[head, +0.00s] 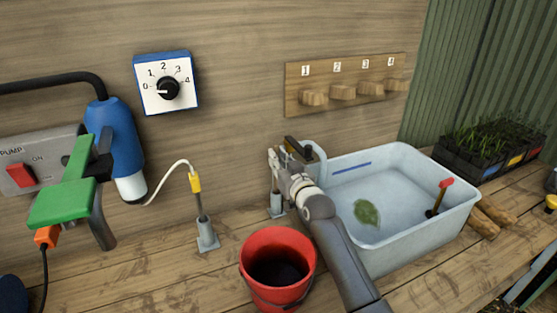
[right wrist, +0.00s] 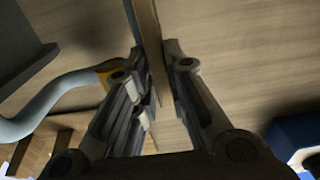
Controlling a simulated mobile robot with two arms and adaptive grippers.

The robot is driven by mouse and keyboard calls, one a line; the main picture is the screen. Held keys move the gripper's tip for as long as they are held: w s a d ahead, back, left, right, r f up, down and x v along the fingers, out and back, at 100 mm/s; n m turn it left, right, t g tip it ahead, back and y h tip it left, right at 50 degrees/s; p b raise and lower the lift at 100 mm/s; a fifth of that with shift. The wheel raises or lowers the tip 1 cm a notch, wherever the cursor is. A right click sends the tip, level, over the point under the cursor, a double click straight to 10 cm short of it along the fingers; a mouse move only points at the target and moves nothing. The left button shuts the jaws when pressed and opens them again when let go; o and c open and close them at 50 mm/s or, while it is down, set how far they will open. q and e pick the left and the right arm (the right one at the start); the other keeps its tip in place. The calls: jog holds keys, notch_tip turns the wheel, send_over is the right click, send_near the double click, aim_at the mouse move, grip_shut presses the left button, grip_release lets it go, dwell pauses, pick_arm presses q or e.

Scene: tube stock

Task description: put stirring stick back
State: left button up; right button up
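The stirring stick (right wrist: 150,42) looks like a thin wooden strip in the right wrist view, between the two fingers of my right gripper (right wrist: 157,60). The fingers lie close against both sides of it. In the head view my right gripper (head: 273,158) is near the wall, at the left back corner of the white tub (head: 425,246). A small grey holder (head: 276,212) stands on the bench just below it. I cannot tell whether the stick's lower end is in this holder. My left gripper is not in view.
Numbered wooden pegs (head: 342,92) are on the wall. A red-topped handle (head: 446,183) stands in the tub.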

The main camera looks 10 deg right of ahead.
jog(key=o, duration=0.4)
jog(key=shift+f, duration=0.1)
jog(key=s, duration=0.4)
jog(key=s+d, duration=0.1)
jog(key=s, duration=0.3)
jog(key=s+d, duration=0.1)
jog(key=s, duration=0.2)
jog(key=shift+s+d+b, duration=0.2)
jog(key=shift+s+b, duration=0.1)
jog(key=shift+s, duration=0.1)
